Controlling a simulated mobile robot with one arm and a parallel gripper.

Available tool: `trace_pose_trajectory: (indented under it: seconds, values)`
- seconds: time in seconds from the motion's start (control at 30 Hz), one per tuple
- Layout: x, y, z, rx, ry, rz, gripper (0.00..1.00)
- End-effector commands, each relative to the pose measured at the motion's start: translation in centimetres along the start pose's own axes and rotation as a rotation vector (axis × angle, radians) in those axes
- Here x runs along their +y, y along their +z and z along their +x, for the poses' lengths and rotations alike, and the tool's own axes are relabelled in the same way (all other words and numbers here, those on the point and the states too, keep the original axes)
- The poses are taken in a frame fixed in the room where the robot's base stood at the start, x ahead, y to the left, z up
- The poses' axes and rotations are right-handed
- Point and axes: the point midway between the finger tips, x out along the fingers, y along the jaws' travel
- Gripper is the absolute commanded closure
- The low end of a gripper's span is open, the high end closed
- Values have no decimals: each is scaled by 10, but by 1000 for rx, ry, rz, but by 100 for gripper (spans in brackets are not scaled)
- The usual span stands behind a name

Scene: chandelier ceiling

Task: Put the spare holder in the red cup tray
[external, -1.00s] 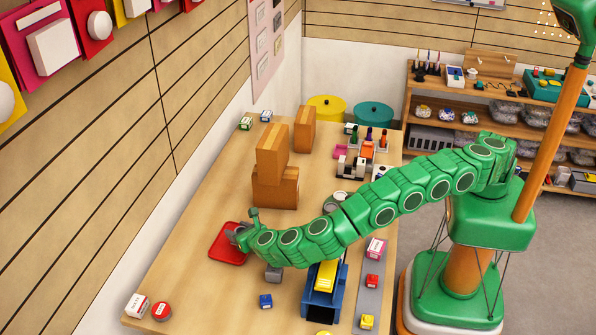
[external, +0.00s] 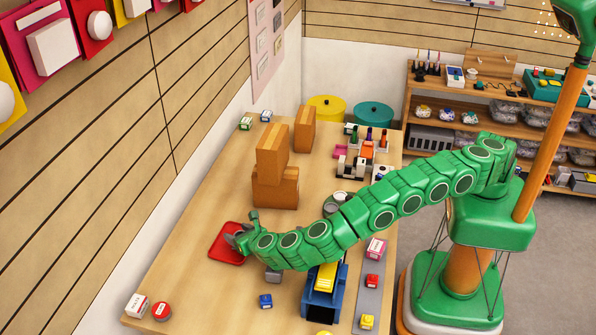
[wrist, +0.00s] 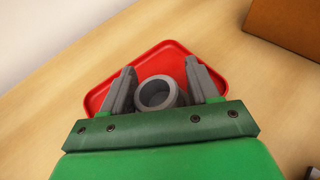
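The red cup tray (external: 219,250) lies flat on the table at the left end of my arm. It also shows in the wrist view (wrist: 165,53), beneath my fingers. The spare holder (wrist: 157,94), a grey ring-like cup with a round opening, sits between my two grey fingers, over the tray. It appears to stand in the tray, though its underside is hidden. My gripper (wrist: 160,64) is open, with a finger on each side of the holder and small gaps beside it. In the external view my gripper (external: 238,239) is low over the tray and hides the holder.
Brown blocks (external: 275,178) stand behind the tray. A blue box with a yellow top (external: 325,285) and a small blue block (external: 265,301) are in front of the arm.

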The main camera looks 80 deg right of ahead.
Motion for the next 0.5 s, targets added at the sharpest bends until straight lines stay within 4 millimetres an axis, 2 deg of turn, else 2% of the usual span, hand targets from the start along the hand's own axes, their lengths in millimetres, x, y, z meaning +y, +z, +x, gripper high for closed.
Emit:
trace_pose_trajectory:
  seconds: [0.1, 0.37, 0.5]
  values:
    - [0, 0, 0, 0, 0, 0, 26]
    - [0, 0, 0, 0, 0, 0, 26]
    - [0, 7, -3, 0, 1, 0, 26]
